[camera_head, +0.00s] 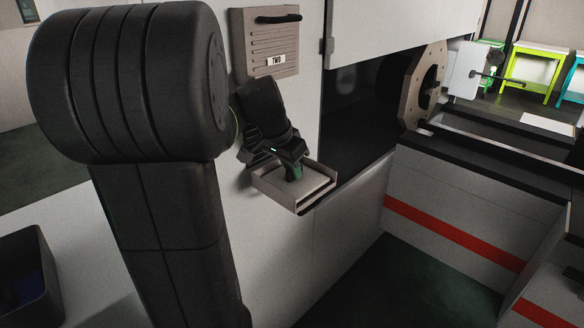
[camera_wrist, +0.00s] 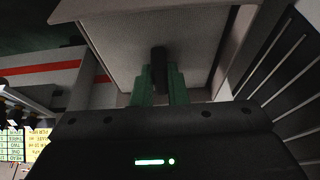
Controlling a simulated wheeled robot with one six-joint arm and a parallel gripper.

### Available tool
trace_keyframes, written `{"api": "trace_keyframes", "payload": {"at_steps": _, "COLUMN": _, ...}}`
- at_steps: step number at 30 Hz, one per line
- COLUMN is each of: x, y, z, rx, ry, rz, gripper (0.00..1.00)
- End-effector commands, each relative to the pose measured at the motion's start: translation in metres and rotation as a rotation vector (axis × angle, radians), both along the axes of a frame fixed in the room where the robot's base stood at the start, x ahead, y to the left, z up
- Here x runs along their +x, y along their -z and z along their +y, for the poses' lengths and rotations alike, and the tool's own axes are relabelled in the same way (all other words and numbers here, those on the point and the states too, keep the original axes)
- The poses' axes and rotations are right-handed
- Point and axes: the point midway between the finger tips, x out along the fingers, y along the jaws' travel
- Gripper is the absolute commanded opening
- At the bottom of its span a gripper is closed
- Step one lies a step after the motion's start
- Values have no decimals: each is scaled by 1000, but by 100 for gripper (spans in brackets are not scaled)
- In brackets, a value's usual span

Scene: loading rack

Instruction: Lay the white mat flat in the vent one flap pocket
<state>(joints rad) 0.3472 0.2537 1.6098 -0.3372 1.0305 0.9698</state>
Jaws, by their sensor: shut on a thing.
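My gripper (camera_head: 291,170) is pointed down into an open flap pocket (camera_head: 297,207) on the white wall. In the wrist view, its green fingers (camera_wrist: 159,82) are shut on a short dark tab (camera_wrist: 158,58) above a pale flat panel.
A closed vent flap (camera_head: 268,62) marked TWO, with a dark handle, is on the wall above my gripper. A dark opening (camera_head: 352,110) lies to the right. A low wall with a red stripe (camera_head: 455,234) bounds the floor. A dark bin (camera_head: 30,280) stands lower left.

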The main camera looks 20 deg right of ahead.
Motion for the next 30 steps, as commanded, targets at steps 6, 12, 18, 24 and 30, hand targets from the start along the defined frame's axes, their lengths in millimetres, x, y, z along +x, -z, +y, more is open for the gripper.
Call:
{"api": "trace_keyframes", "payload": {"at_steps": 6, "x": 0, "y": 3, "z": 0, "rx": 0, "ry": 0, "rz": 0, "gripper": 0}}
{"api": "trace_keyframes", "payload": {"at_steps": 12, "x": 0, "y": 6, "z": 0, "rx": 0, "ry": 0, "rz": 0, "gripper": 0}}
{"api": "trace_keyframes", "payload": {"at_steps": 18, "x": 0, "y": 8, "z": 0, "rx": 0, "ry": 0, "rz": 0, "gripper": 0}}
{"api": "trace_keyframes", "payload": {"at_steps": 24, "x": 0, "y": 10, "z": 0, "rx": 0, "ry": 0, "rz": 0, "gripper": 0}}
{"api": "trace_keyframes", "payload": {"at_steps": 30, "x": 0, "y": 11, "z": 0, "rx": 0, "ry": 0, "rz": 0, "gripper": 17}}
